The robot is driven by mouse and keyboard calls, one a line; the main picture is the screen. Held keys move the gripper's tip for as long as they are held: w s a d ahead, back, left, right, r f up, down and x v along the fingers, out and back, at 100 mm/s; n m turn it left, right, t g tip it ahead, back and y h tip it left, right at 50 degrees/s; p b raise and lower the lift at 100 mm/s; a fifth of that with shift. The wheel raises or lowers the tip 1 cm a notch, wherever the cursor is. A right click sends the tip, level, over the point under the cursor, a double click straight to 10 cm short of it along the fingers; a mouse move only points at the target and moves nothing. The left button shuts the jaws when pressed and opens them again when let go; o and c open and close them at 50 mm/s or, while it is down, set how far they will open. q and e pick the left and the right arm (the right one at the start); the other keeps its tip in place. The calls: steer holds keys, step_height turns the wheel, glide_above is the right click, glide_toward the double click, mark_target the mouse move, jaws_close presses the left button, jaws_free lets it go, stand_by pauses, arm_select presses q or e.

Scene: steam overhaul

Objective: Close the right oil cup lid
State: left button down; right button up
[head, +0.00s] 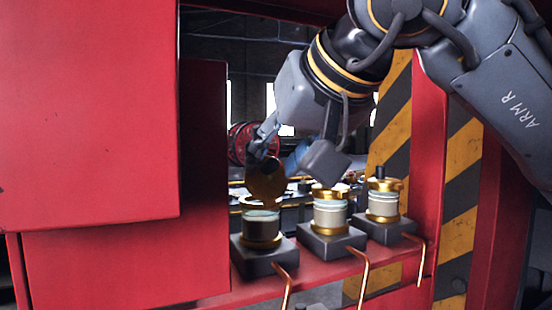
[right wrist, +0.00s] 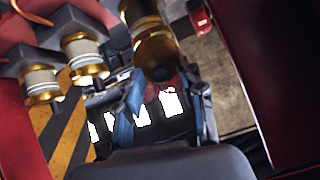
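Three brass oil cups stand in a row on dark blocks in the head view. The left cup (head: 262,228) has its round brass lid (head: 266,181) raised, standing up above it. The middle cup (head: 330,207) and the right cup (head: 384,200) appear to have their lids down. My right gripper (head: 275,158) is just above the raised lid. In the right wrist view its fingers (right wrist: 165,78) are spread apart, with the raised lid (right wrist: 157,56) near the tips between them. I cannot tell whether a finger touches the lid. My left gripper is not in view.
The cups stand on a red ledge (head: 325,270) with copper pipes (head: 362,268) in front. A large red panel (head: 90,120) closes off the left. A yellow and black striped post (head: 392,115) stands behind my right arm.

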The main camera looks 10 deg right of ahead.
steer(key=v, duration=1.1)
steer(key=shift+s, duration=0.2)
steer(key=shift+d, duration=0.1)
